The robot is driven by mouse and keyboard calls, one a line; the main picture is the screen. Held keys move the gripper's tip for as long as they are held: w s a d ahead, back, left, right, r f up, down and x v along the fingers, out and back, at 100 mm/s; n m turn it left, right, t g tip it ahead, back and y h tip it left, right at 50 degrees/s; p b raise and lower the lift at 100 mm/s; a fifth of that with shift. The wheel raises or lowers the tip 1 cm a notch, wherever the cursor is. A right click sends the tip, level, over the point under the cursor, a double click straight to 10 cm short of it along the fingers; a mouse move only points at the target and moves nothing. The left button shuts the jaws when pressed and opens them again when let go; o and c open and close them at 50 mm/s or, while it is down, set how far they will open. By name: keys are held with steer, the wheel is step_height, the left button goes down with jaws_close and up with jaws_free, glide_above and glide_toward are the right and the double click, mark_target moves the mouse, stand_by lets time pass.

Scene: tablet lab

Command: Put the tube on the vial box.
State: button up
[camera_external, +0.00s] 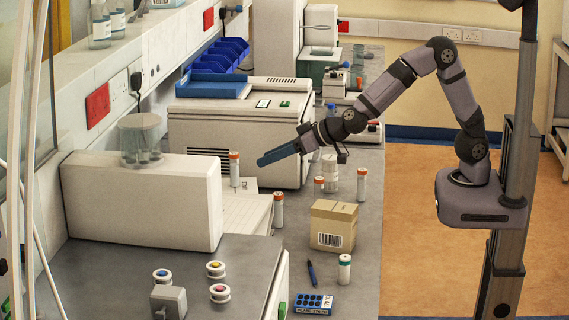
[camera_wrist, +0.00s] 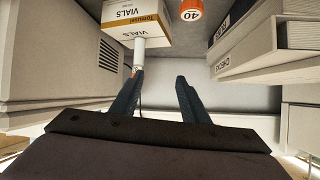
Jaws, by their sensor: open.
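The vial box (camera_external: 333,228) is a closed brown carton on the grey bench; in the wrist view a carton marked VIALS (camera_wrist: 122,14) shows at the top. Several white tubes with orange caps stand about: one (camera_external: 234,170) left of my gripper, one (camera_external: 278,212) left of the carton, and two (camera_external: 318,190) (camera_external: 361,185) behind it. My gripper (camera_external: 262,160) is open and points left above the bench. In the wrist view a white tube (camera_wrist: 138,50) shows beside the left fingertip, and nothing shows between the fingers (camera_wrist: 160,77). I cannot tell whether they touch.
A white jar (camera_external: 330,178) stands behind the carton. A green-capped tube (camera_external: 344,272), a pen (camera_external: 311,274) and a blue rack (camera_external: 312,304) are at the front. A large white instrument (camera_external: 240,130) stands behind my gripper, and a pale block (camera_external: 140,200) at left.

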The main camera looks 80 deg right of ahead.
steer(key=s+f+n+g+y, duration=0.1)
steer(key=s+f+g, duration=0.1)
steer(key=s, duration=0.4)
steer(key=s+d+f+g+y, duration=0.1)
steer(key=s+f+g, duration=0.1)
steer(key=s+f, duration=0.2)
steer(key=s+d+f+n+g+y, duration=0.1)
steer(key=s+f+g, duration=0.2)
steer(key=s, duration=0.5)
steer(key=shift+s+d+f+n, duration=0.1)
steer(key=shift+d+f+n, duration=0.1)
steer(key=shift+d+n, duration=0.1)
steer(key=s+d+f+g+h, duration=0.1)
steer(key=s+d+f+g, duration=0.1)
steer(key=s, duration=0.6)
steer(key=s+d+f+g+h, duration=0.1)
steer(key=s+d+g, duration=0.2)
steer(key=s+d, duration=0.2)
steer(key=s, duration=0.3)
steer(key=shift+f, duration=0.35)
